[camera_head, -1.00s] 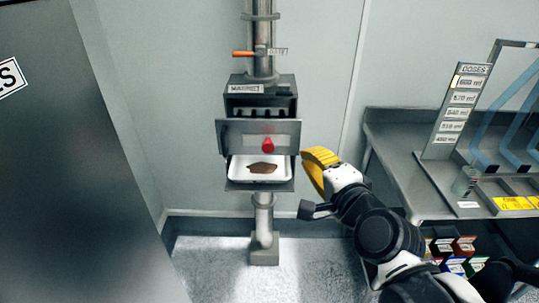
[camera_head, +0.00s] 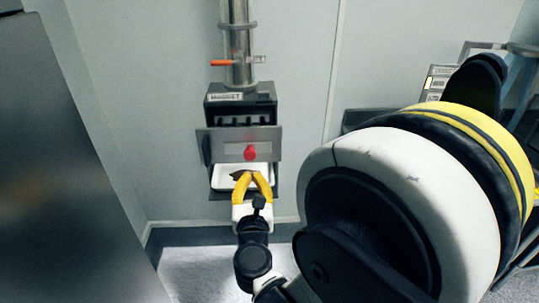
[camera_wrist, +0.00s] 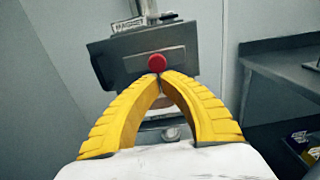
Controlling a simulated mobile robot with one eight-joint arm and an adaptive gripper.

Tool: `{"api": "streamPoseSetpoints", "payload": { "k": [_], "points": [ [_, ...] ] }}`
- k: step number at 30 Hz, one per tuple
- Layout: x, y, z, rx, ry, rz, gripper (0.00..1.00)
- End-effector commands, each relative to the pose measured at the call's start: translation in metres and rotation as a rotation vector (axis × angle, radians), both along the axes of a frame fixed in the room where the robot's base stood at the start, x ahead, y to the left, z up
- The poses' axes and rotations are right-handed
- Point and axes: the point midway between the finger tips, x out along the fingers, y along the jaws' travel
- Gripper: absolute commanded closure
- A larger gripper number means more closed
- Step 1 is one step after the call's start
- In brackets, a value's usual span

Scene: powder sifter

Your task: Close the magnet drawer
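The magnet drawer (camera_head: 225,150) has a grey front panel with a red knob (camera_head: 250,153). It stands pulled out from the dark housing labelled MAGNET (camera_head: 225,97), with a dark gap and several bars showing above the panel. In the wrist view the panel (camera_wrist: 115,62) looks tilted, and the red knob (camera_wrist: 157,63) is just beyond my fingertips. My gripper (camera_head: 252,173) has yellow fingers whose tips meet, with nothing visible between them. It is in front of the drawer, just below the knob in the picture. I cannot tell whether the tips touch the drawer.
A white tray (camera_head: 222,180) with brown powder sits below the drawer, partly hidden by my fingers. A vertical pipe (camera_head: 237,45) with an orange-handled valve (camera_head: 222,62) rises above the housing. A metal bench (camera_wrist: 285,65) stands at right. My arm blocks much of the right side.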

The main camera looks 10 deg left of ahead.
Motion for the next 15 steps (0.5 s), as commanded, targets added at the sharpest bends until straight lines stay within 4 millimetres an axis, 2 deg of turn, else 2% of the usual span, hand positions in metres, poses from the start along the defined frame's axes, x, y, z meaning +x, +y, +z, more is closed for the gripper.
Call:
{"api": "streamPoseSetpoints", "payload": {
  "k": [6,9,15],
  "points": [
    [0.044,0.009,-0.004,-0.001,0.000,-0.002,1.00],
    [0.060,0.013,-0.004,-0.002,0.000,-0.002,1.00],
    [0.076,0.017,-0.003,-0.002,0.000,0.000,1.00]
  ]
}}
